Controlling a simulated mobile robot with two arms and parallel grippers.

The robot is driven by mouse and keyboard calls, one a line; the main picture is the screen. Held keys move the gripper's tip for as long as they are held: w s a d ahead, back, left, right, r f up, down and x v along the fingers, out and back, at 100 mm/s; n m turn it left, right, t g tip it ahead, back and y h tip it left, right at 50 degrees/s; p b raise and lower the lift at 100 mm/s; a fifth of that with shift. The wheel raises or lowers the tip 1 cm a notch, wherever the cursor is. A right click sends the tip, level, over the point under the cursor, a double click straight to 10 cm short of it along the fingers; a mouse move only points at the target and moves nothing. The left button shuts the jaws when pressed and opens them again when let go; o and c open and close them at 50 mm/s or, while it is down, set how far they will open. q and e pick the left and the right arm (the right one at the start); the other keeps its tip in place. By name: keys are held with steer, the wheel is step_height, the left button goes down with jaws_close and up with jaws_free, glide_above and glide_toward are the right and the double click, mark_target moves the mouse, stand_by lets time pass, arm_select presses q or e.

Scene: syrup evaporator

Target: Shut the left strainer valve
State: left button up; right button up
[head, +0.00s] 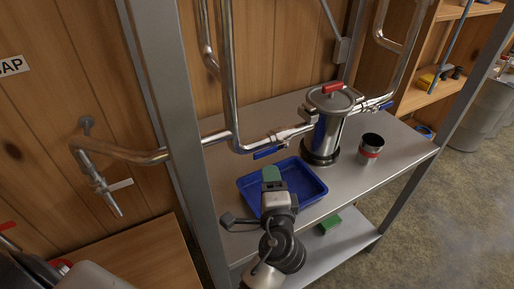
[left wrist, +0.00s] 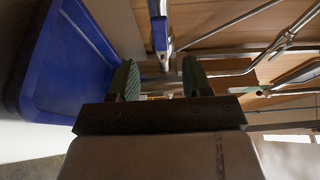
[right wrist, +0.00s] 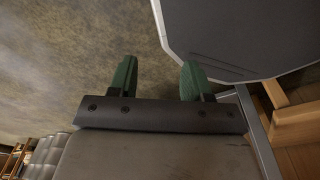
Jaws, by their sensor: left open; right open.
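The strainer (head: 329,120) is a steel canister with a red-handled lid on the steel table. The left strainer valve (head: 268,153) is on the pipe left of it, its blue lever lying roughly along the pipe. A second blue-levered valve (head: 382,105) is on the right. My left gripper (head: 271,176) is over the blue tray, in front of the left valve and apart from it. In the left wrist view it is open and empty (left wrist: 160,80), with a blue lever (left wrist: 160,34) ahead. My right gripper (right wrist: 155,80) is open and empty, seen only in its wrist view.
The blue tray (head: 316,190) lies on the table (head: 345,185) below the valve. A rack post (head: 175,110) rises at left, near a wall tap (head: 100,180). A green item (head: 328,225) is on the lower shelf.

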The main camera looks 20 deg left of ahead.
mark_target(264, 154)
arm_select(q)
steer(key=p+x, duration=0.2)
steer(key=x, duration=0.5)
steer(key=shift+r, duration=0.1)
steer(key=shift+w+a, duration=0.25)
steer(key=shift+w, duration=0.1)
arm_select(e)
steer(key=shift+s+d+r, duration=0.15)
steer(key=shift+d+r, duration=0.2)
steer(key=shift+r, duration=0.15)
steer(key=shift+s+d+r, duration=0.15)
steer(key=shift+d+r, duration=0.15)
steer(key=shift+r, duration=0.2)
arm_select(q)
jaws_close()
arm_select(e)
steer(key=shift+w+a, duration=0.1)
steer(key=shift+a, duration=0.35)
